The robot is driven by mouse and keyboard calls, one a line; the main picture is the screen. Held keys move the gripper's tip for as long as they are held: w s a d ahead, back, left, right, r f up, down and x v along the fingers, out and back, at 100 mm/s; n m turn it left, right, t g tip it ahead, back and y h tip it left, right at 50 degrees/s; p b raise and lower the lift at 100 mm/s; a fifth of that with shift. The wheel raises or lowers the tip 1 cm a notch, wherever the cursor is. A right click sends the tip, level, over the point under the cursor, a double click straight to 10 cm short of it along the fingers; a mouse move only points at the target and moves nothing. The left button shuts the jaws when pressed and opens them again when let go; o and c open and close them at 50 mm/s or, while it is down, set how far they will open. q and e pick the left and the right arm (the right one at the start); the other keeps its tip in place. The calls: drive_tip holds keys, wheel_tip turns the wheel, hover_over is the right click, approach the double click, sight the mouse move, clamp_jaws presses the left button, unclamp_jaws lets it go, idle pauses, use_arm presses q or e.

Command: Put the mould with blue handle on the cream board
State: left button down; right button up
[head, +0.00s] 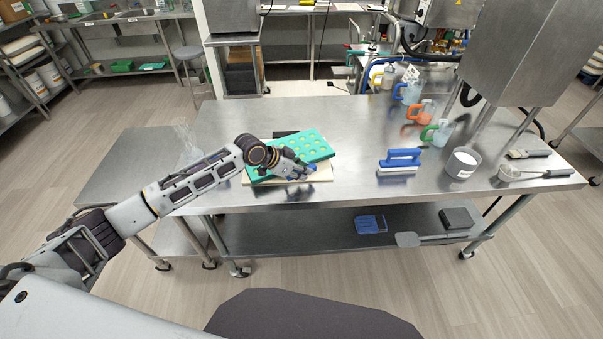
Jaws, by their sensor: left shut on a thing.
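A teal-green mould (310,147) with rows of round cavities lies over the cream board (322,174) on the steel table. It sits at an angle to the board and seems tilted. I cannot tell whether it rests on the board or is held just above it. My left gripper (306,171) is at the mould's near side, shut on its blue handle (312,167), which is mostly hidden by the fingers. My right gripper is not in view.
A blue-handled brush (400,160) stands right of the board. Measuring jugs with green (437,132), orange (421,111) and blue handles line the back right. A white-filled pot (462,163) is at the right. A dark flat object (286,134) lies behind the mould. The table's middle is clear.

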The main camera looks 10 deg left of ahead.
use_arm(q)
drive_tip(key=shift+f, duration=0.85)
drive_tip(key=c, duration=1.3)
unclamp_jaws()
drive_tip(key=shift+b+v, duration=0.4)
drive_tip(key=shift+v, duration=5.65)
